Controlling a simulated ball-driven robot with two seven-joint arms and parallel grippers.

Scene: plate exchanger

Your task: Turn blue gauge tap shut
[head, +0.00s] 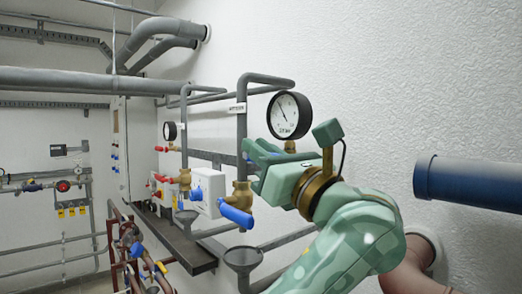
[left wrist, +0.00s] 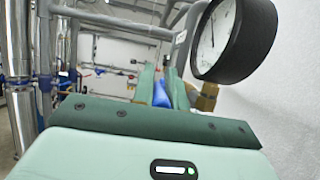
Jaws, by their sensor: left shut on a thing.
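The near round pressure gauge (head: 289,115) has a white dial and black rim and stands on a brass fitting near the wall. My left gripper (head: 256,156) is just below and left of this gauge, its green fingers at the pipework. In the left wrist view, a blue tap handle (left wrist: 161,95) sits between the two fingers of the left gripper (left wrist: 160,84), which are shut on it. The gauge (left wrist: 232,40) and its brass fitting (left wrist: 207,97) are just right of the fingers there. The fingers hide most of the tap in the head view. My right gripper is not in view.
Below the gripper, a larger blue lever (head: 236,215) sits on a brass valve (head: 242,193) above a grey funnel (head: 243,258). A second gauge (head: 170,131) is farther left. A thick blue pipe (head: 468,183) juts in at right. Grey pipes run close around the gripper.

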